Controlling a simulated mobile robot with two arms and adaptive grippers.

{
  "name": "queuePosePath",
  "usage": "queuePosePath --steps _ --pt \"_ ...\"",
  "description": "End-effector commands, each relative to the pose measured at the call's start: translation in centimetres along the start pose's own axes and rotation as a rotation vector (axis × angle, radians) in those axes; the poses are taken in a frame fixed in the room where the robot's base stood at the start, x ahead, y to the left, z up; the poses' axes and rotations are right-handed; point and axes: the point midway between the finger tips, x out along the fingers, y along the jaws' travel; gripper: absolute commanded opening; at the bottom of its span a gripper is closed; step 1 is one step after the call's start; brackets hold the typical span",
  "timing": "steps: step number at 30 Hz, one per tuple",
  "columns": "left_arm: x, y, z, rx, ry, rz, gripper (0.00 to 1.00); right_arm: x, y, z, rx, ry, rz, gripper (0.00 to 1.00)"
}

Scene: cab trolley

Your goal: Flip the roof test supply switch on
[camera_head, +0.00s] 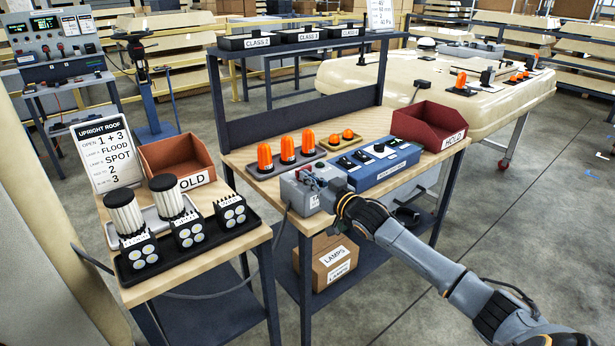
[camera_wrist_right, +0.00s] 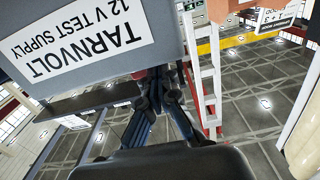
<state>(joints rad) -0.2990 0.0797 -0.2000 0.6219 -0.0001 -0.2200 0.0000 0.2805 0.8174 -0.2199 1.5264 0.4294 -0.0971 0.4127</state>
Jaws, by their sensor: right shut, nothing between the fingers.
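The grey test supply box (camera_head: 291,196) stands at the front left corner of the wooden bench. Its label, "TARNVOLT 12 V TEST SUPPLY", is upside down in the right wrist view (camera_wrist_right: 78,50). My right gripper (camera_head: 322,187) is at the right side of the box, close to its top; I cannot tell whether it touches. In the wrist view its fingers (camera_wrist_right: 158,88) are together and empty, just beyond the box edge. Small red parts show on the box near the fingers. I cannot make out the switch or its position. My left gripper is not in view.
A blue switch panel (camera_head: 392,170) and a red HOLD bin (camera_head: 432,125) lie right of the box. Orange beacons (camera_head: 287,149) stand behind it. A side table at left holds lamps (camera_head: 138,250), an orange-brown bin (camera_head: 178,160) and an "UPRIGHT ROOF" sign (camera_head: 104,150).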

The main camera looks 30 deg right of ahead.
Motion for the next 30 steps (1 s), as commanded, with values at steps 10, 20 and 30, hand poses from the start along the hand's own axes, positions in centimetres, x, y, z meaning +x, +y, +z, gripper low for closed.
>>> queuePosePath --steps 10,20,30 --pt "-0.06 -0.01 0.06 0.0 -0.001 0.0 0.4 0.54 -0.03 0.01 0.0 0.0 -0.001 0.0" --pt "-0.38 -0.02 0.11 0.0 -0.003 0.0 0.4 0.58 -0.21 -0.07 0.003 0.002 0.022 0.0" --pt "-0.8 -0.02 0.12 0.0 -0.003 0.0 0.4 0.64 -0.32 -0.06 0.002 0.001 0.07 0.0"
